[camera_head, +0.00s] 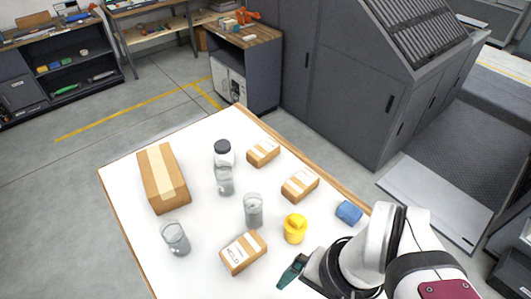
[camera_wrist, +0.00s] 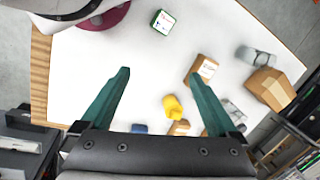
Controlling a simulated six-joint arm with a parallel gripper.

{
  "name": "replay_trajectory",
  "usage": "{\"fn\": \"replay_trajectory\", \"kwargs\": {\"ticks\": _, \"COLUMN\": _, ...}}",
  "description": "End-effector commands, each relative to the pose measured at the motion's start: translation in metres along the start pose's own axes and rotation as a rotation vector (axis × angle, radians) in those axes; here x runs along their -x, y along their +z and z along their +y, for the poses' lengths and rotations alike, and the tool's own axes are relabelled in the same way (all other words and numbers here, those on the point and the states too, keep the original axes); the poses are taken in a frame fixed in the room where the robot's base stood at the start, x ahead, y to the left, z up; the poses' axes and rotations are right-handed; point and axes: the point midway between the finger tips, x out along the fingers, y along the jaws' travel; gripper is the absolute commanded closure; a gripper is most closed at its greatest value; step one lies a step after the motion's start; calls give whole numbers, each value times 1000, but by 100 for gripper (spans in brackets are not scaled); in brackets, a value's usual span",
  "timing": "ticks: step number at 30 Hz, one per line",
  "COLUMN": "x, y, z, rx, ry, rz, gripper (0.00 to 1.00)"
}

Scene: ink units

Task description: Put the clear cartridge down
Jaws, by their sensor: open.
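Several clear pieces stand on the white table (camera_head: 120,190), and I cannot tell which one is the clear cartridge. A clear cylinder (camera_head: 253,210) stands near the middle. A clear glass-like piece (camera_head: 175,238) is at the left front; a clear piece also shows at the right in the wrist view (camera_wrist: 257,57). A clear bottle with a dark cap (camera_head: 223,170) stands farther back. My gripper (camera_head: 292,271) is at the table's front right, its teal fingers wide apart in the wrist view (camera_wrist: 160,95). It is open with nothing held, apart from all the clear pieces.
A large carton (camera_head: 163,178) is at the left; small cartons (camera_head: 243,252), (camera_head: 300,185) and (camera_head: 263,152) stand around. A yellow piece (camera_head: 295,228) and a blue piece (camera_head: 349,212) are near my arm. A green box (camera_wrist: 163,22) shows in the wrist view, with bare table around it.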

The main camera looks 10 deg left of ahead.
Motion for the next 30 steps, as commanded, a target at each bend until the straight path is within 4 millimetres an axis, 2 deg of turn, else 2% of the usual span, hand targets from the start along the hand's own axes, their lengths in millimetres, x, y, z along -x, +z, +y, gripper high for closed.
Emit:
{"fn": "replay_trajectory", "kwargs": {"ticks": 2, "x": -13, "y": -22, "z": -54, "rx": 94, "ry": -120, "rz": 48, "gripper": 5}}
{"fn": "replay_trajectory", "kwargs": {"ticks": 3, "x": -22, "y": -36, "z": -94, "rx": 133, "ry": -203, "rz": 95, "gripper": 5}}
{"fn": "replay_trajectory", "kwargs": {"ticks": 6, "x": -49, "y": -67, "z": -187, "rx": 140, "ry": -366, "rz": 261, "gripper": 5}}
{"fn": "replay_trajectory", "kwargs": {"ticks": 9, "x": -85, "y": -89, "z": -239, "rx": 74, "ry": -385, "rz": 477, "gripper": 5}}
{"fn": "replay_trajectory", "kwargs": {"ticks": 11, "x": -107, "y": -94, "z": -246, "rx": 44, "ry": -324, "rz": 628, "gripper": 5}}
{"fn": "replay_trajectory", "kwargs": {"ticks": 13, "x": -127, "y": -93, "z": -238, "rx": 40, "ry": -208, "rz": 806, "gripper": 5}}
{"fn": "replay_trajectory", "kwargs": {"ticks": 15, "x": -136, "y": -86, "z": -222, "rx": 66, "ry": -80, "rz": 966, "gripper": 5}}
{"fn": "replay_trajectory", "kwargs": {"ticks": 18, "x": -136, "y": -74, "z": -203, "rx": 122, "ry": 66, "rz": 1131, "gripper": 5}}
{"fn": "replay_trajectory", "kwargs": {"ticks": 22, "x": -134, "y": -70, "z": -191, "rx": 158, "ry": 153, "rz": 1220, "gripper": 5}}
{"fn": "replay_trajectory", "kwargs": {"ticks": 23, "x": -135, "y": -75, "z": -190, "rx": 158, "ry": 159, "rz": 1226, "gripper": 5}}
{"fn": "replay_trajectory", "kwargs": {"ticks": 30, "x": -157, "y": -138, "z": -186, "rx": 153, "ry": 162, "rz": 1225, "gripper": 5}}
